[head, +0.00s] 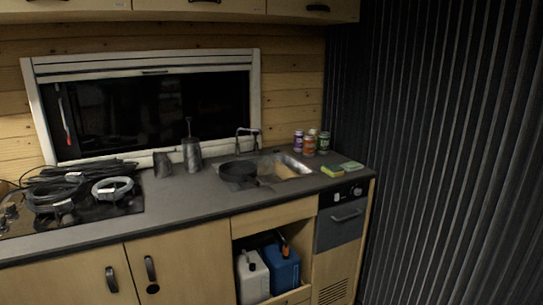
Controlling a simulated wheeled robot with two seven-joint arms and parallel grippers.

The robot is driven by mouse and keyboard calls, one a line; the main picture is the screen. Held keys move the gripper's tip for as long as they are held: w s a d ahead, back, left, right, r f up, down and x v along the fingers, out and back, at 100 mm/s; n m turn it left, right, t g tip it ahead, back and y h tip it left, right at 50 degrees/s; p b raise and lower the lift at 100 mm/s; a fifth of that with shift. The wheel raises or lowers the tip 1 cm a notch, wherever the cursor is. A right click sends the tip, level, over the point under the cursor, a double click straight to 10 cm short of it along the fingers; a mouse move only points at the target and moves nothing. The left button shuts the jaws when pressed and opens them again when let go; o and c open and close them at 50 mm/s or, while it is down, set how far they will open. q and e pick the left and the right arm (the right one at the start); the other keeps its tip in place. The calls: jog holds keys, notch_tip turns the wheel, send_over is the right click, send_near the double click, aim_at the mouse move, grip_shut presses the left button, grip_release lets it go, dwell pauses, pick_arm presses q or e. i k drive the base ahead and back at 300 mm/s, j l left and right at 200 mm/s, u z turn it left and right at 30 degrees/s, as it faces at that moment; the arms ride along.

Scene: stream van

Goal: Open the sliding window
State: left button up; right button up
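The sliding window (160,115) is set in the wood-plank wall behind the counter. It has a white frame with a slatted white blind housing (140,62) along its top. The panes are dark and look closed, though I cannot tell for certain. A thin upright bar with a red part (66,122) shows at the left side of the pane. A small dark handle-like strip (155,72) sits at the top edge. Neither of my grippers is in view.
A grey counter (190,200) runs below the window. On it are a hob with coiled cables (75,188), dark metal vessels (191,155), a sink with a pan (240,171), several cans (309,143) and sponges (332,171). A dark corrugated wall (450,150) stands at right.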

aim_at(104, 117)
jog(key=j+z, duration=0.1)
jog(key=j, duration=0.55)
jog(key=k+j, duration=0.1)
jog(key=j, duration=0.5)
jog(key=j+z, duration=0.15)
jog(key=j, duration=0.5)
jog(key=k+j, duration=0.15)
jog(key=j, duration=0.45)
jog(key=j+z, duration=0.05)
